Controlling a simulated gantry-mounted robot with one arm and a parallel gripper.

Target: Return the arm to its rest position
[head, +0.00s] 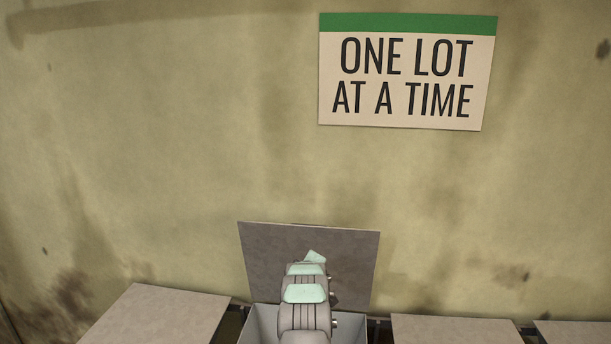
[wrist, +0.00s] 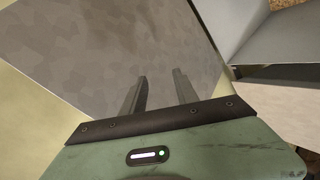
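My arm reaches away from the head camera, in front of a raised grey lid (head: 352,255) that stands upright behind an open bin (head: 262,322). The arm hides part of the lid and bin, and my fingers cannot be made out in the head view. In the wrist view my gripper (wrist: 160,82) has its two fingers apart with nothing between them. The mottled grey lid (wrist: 125,40) fills the upper left beyond the fingers. I cannot tell whether the fingers touch it. The bin's pale wall (wrist: 265,45) shows at the right.
A flat grey lid (head: 160,312) lies left of the open bin, and two more flat lids (head: 452,328) (head: 572,332) lie to the right. A stained wall (head: 150,120) behind carries a sign (head: 405,72) reading "ONE LOT AT A TIME". Brown speckled material (wrist: 284,4) shows beyond the bin wall.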

